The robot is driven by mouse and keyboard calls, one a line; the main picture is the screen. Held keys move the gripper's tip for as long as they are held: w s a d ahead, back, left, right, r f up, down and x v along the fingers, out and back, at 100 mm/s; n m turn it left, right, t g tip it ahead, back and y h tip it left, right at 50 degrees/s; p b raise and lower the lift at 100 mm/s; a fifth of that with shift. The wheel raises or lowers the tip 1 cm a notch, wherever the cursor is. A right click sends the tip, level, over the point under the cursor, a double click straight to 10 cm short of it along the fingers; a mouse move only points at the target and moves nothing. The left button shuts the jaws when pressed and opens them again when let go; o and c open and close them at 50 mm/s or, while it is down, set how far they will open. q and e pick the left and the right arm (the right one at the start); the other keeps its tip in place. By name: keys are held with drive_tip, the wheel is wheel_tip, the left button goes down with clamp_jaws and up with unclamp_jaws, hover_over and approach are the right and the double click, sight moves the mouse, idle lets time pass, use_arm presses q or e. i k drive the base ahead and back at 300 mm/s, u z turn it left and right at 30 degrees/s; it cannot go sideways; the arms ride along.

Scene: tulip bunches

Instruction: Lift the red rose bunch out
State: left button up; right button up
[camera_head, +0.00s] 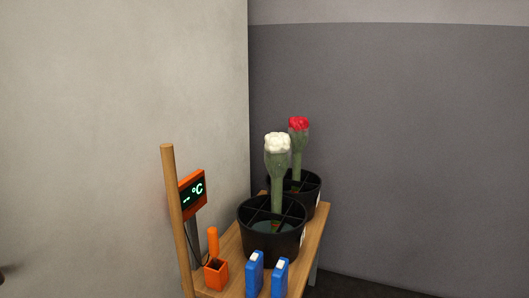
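The red rose bunch (298,125) stands upright in the rear black bucket (313,203), with a clear wrap around its green stems. A white bunch (278,143) stands in the front black bucket (270,246) and partly covers the rear bucket. Both buckets have dividers across their tops. Neither of my grippers shows in the head view.
The buckets stand on a wooden table (230,249) near a wall corner. A wooden post (173,215), an orange thermometer display (192,194), an orange holder (215,274) and two blue boxes (255,275) stand at the front and left. Bare walls surround it.

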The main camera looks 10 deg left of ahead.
sight(299, 130)
drive_tip(key=z, duration=0.95)
drive_tip(key=i, duration=3)
drive_tip(key=u, duration=2.7)
